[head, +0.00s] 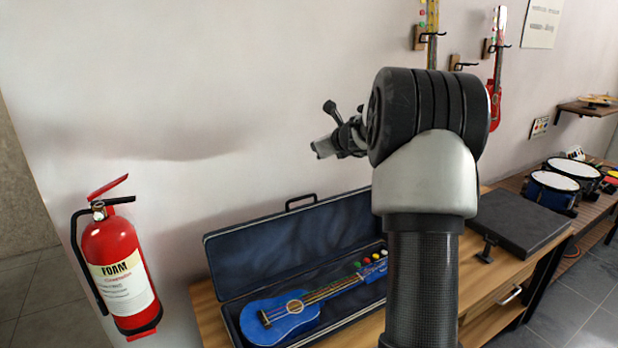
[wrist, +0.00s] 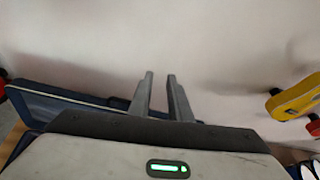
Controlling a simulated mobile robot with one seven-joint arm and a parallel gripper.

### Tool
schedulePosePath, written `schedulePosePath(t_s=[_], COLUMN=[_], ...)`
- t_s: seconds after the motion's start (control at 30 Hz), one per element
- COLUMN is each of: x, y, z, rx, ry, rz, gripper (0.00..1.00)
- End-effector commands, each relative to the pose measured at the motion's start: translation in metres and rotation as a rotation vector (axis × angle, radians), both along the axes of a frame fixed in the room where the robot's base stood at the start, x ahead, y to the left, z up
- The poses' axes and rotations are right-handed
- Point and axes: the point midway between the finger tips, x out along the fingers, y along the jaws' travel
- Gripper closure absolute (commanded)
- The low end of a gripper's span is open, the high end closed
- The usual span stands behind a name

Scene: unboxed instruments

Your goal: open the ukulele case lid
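The ukulele case (head: 330,336) lies on the wooden table with its lid (head: 290,248) standing open, tilted back toward the wall. A handle shows on the lid's upper edge. A blue ukulele (head: 285,316) lies inside; my arm covers the case's right end. In the wrist view, the lid's dark blue edge (wrist: 60,94) runs behind my gripper on the left. My gripper (wrist: 160,76) has its two fingers apart with an empty gap between them, in front of bare wall. In the head view it is raised above the case, partly behind my arm.
A red fire extinguisher (head: 118,270) is left of the table. A dark flat stand (head: 518,220) sits on the table's right. Drums (head: 552,188) stand farther right. A red ukulele (head: 495,100) and a yellow instrument (wrist: 296,98) hang on the wall.

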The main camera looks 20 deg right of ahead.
Motion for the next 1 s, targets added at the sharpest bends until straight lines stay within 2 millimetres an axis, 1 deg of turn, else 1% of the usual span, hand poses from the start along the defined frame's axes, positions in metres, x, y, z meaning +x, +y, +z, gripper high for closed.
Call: schedulePosePath(t_s=[0.03,0.1,0.13,0.2,0.27,0.3,0.37,0.4,0.47,0.5,0.6,0.7,0.77,0.83,0.93,1.0], x=[0.024,0.051,0.06,0.077,0.086,0.088,0.086,0.082,0.073,0.065,0.045,0.03,0.024,0.022,0.025,0.029], y=[0.014,0.025,0.032,0.049,0.066,0.08,0.102,0.117,0.14,0.154,0.182,0.2,0.205,0.204,0.195,0.184], z=[-0.026,-0.052,-0.062,-0.084,-0.101,-0.112,-0.127,-0.136,-0.147,-0.152,-0.162,-0.166,-0.167,-0.167,-0.169,-0.172], rx=[-0.114,-0.319,-0.409,-0.613,-0.78,-0.887,-1.036,-1.128,-1.247,-1.315,-1.437,-1.503,-1.523,-1.531,-1.533,-1.532], ry=[0.028,0.084,0.114,0.195,0.28,0.343,0.448,0.522,0.634,0.706,0.861,0.966,1.002,1.022,1.025,1.026], rz=[-0.002,-0.028,-0.039,-0.063,-0.082,-0.092,-0.105,-0.111,-0.117,-0.117,-0.116,-0.112,-0.11,-0.111,-0.112,-0.114], gripper=[0.82,0.82,0.82,0.82,0.82,0.82,0.82,0.82,0.82,0.82,0.82,0.82,0.82,0.82,0.82,0.82])
